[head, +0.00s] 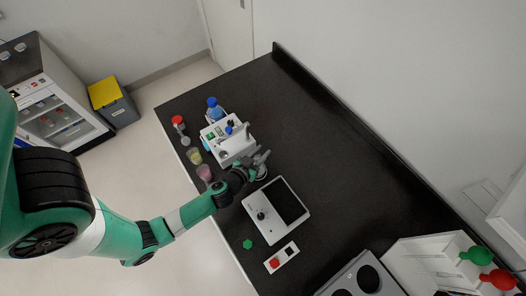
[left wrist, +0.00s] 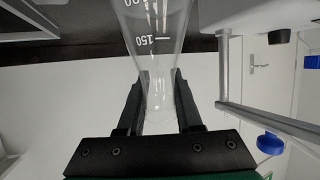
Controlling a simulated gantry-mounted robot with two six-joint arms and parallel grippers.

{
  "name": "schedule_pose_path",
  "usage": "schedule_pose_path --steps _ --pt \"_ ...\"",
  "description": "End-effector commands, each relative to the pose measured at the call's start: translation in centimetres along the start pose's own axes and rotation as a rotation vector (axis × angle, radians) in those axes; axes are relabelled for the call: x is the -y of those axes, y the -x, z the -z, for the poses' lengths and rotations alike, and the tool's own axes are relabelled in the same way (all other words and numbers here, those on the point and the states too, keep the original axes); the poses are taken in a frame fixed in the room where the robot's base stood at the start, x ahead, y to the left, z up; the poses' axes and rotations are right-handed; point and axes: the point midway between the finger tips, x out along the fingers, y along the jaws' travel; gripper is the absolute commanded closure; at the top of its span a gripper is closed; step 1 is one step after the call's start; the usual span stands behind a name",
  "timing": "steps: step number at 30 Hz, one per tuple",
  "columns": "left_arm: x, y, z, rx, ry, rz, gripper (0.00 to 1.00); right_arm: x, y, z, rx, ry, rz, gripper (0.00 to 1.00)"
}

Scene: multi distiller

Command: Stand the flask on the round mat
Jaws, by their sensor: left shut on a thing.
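My left gripper (head: 264,158) is over the black bench, beside the white apparatus and just behind the white plate device. In the left wrist view the left gripper (left wrist: 160,108) is shut on the narrow neck of a clear glass flask (left wrist: 157,45). The flask widens away from the fingers and carries white volume marks. In the head view the flask is hard to make out against the gripper and the dark bench. I cannot tell whether its base touches anything. I cannot make out the round mat for certain. My right gripper is not in view.
A white apparatus (head: 235,148), a blue-capped bottle (head: 214,110), a yellow beaker (head: 194,156) and a pink beaker (head: 204,173) crowd the left edge. A white plate device (head: 262,220) is close in front. The bench's back right (head: 340,150) is clear.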

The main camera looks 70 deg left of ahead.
Motion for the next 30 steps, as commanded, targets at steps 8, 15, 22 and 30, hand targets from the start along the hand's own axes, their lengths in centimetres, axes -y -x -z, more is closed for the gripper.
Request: schedule_pose_path --steps 8,15,22,30 --pt "0.5 -1.5 -3.2 0.001 0.003 0.007 1.0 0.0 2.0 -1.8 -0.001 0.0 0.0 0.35" --pt "0.7 -1.6 -3.5 -0.001 0.006 0.011 1.0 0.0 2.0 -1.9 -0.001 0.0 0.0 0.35" --pt "0.8 -1.7 -3.9 0.0 0.005 0.012 0.64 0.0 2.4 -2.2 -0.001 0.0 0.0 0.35" --pt "0.7 -1.7 -3.8 0.0 0.005 0.012 0.36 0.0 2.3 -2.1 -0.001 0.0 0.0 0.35"
